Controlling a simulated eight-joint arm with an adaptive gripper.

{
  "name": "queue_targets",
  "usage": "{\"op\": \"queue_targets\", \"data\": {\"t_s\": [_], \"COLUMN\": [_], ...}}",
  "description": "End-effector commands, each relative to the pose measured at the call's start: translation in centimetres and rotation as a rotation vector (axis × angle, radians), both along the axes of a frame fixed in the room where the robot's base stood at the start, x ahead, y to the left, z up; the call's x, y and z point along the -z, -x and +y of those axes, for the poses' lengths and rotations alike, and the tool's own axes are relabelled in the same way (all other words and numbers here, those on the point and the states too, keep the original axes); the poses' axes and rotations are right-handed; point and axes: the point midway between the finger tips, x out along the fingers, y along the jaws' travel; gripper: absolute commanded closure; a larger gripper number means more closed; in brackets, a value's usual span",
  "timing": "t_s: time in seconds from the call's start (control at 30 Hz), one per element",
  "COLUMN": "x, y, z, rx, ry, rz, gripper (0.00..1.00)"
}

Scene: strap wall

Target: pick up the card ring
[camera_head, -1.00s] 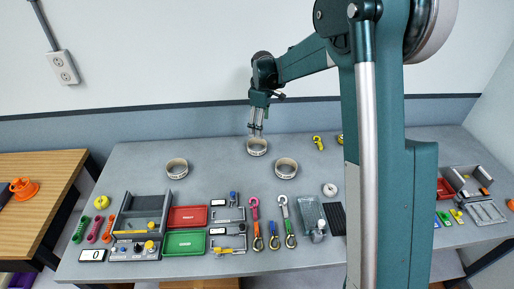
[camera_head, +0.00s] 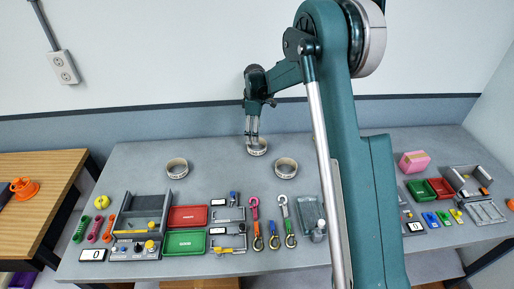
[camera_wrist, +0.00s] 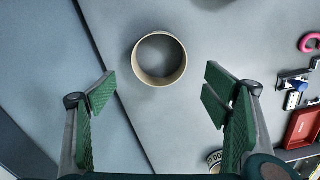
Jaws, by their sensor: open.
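Three pale round rings that look alike stand on the grey table; I cannot tell by sight which one the task names. The middle ring (camera_head: 257,152) is farthest back, right at my gripper (camera_head: 252,138). It also shows as a tan open ring (camera_wrist: 159,82) in the wrist view, ahead of my gripper (camera_wrist: 159,92) and between the lines of its fingers, touching neither. My gripper is open and empty, with green-padded fingers spread wider than the ring. The left ring (camera_head: 177,174) and right ring (camera_head: 286,174) lie nearer the front. A marked ring is partly hidden behind the right finger in the wrist view.
Red tray (camera_head: 187,217), green tray (camera_head: 184,242) and several coloured hooks and clips fill the front of the table (camera_head: 140,156). A pink block (camera_head: 414,162) stands at the right. The wall runs close behind the middle ring. The table around it is clear.

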Motion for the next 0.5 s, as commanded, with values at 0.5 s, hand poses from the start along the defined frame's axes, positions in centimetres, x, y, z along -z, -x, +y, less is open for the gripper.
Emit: {"op": "queue_targets", "data": {"t_s": [0.5], "x": [2.5], "y": [0.0], "z": [0.0], "rx": [0.000], "ry": [0.000], "rz": [0.000], "gripper": [0.24]}}
